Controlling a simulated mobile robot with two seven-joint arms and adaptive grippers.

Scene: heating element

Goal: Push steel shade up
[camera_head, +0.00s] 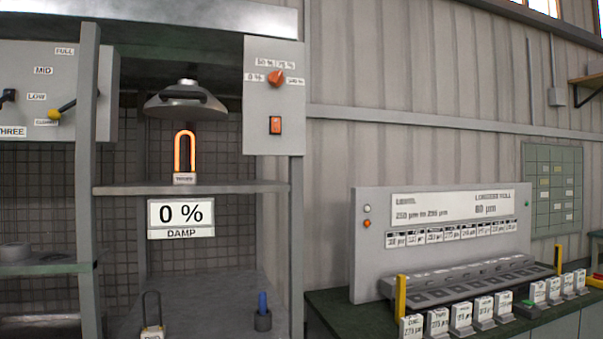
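The steel shade (186,102) is a grey, dome-like hood with a dark slot in its front rim. It hangs in the upper bay of the grey cabinet, above a glowing orange U-shaped heating element (184,151). The element stands on a small labelled block on the shelf (240,187). The shade's lower rim sits just above the top of the element, and a small gap seems to show between them. Neither of my grippers shows in the head view.
A control panel with an orange knob (276,78) and an orange switch (275,125) is right of the shade. A "0 % DAMP" sign (181,218) hangs below the shelf. A dark loop (152,312) and a blue peg (263,303) stand lower. A bench with labelled blocks is at right.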

